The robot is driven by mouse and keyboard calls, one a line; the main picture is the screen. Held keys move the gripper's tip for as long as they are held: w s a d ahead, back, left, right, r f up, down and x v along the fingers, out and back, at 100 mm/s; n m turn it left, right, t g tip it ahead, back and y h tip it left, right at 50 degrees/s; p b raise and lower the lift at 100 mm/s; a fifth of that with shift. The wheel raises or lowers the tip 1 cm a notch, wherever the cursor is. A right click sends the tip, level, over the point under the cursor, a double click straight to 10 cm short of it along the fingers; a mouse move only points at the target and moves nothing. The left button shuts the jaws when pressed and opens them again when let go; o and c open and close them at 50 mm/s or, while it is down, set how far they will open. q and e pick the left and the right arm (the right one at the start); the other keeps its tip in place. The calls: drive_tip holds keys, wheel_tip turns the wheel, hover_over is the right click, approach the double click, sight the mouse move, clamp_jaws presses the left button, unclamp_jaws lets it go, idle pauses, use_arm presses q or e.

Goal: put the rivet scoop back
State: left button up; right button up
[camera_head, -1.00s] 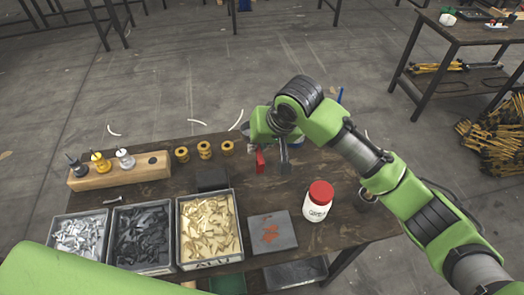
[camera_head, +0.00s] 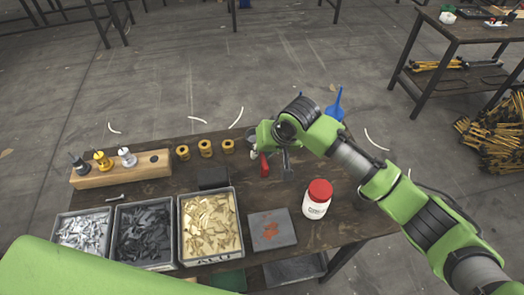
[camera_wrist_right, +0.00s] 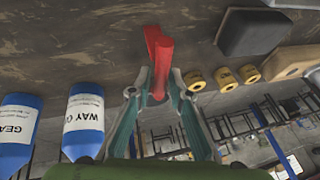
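A red tool (camera_wrist_right: 160,62) lies between the fingers of my right gripper (camera_wrist_right: 157,93) in the right wrist view, and they look closed on it. A small grey metal piece (camera_head: 115,197) lies behind the bins. My left gripper is out of view; only my green left arm fills the lower left of the head view.
Bins of silver (camera_head: 84,232), dark (camera_head: 144,232) and gold parts (camera_head: 209,225) line the workbench front. A dark plate (camera_head: 284,241) and a white jar with red lid (camera_head: 317,199) stand right of them. Yellow spools (camera_head: 205,148) and a wooden block (camera_head: 134,175) stand behind.

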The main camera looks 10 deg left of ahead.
idle(0.3)
drive_tip(key=v, duration=1.2)
drive_tip(key=shift+r, duration=0.15)
